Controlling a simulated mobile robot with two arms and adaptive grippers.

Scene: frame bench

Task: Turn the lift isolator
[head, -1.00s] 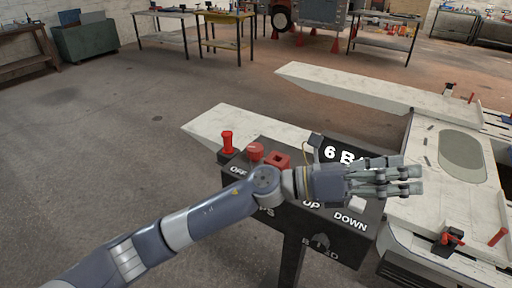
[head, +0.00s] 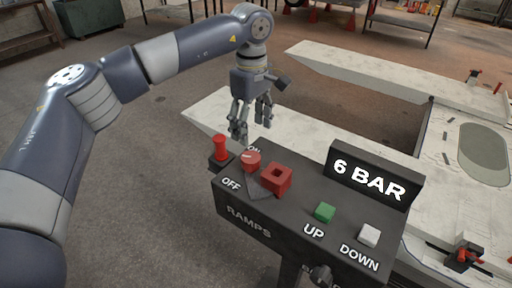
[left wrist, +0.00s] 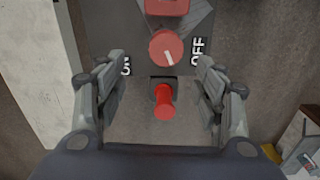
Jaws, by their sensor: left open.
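The lift isolator is most likely the round red knob (head: 250,160) between the ON and OFF labels on the dark control box (head: 300,205). In the left wrist view the knob (left wrist: 166,48) shows a white pointer line slanting toward the OFF side. My left gripper (head: 252,124) is open and empty, pointing down just above and behind the knob in the head view. In the left wrist view its fingers (left wrist: 160,78) stand apart on either side, with the knob a little beyond the tips. The ON label is partly hidden. My right gripper is not in view.
A red upright handle (head: 220,147) stands beside the knob; it appears between the fingers in the left wrist view (left wrist: 164,100). A red square block (head: 276,178), a green UP button (head: 324,211), a white DOWN button (head: 369,234) and a 6 BAR display (head: 372,178) share the box.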

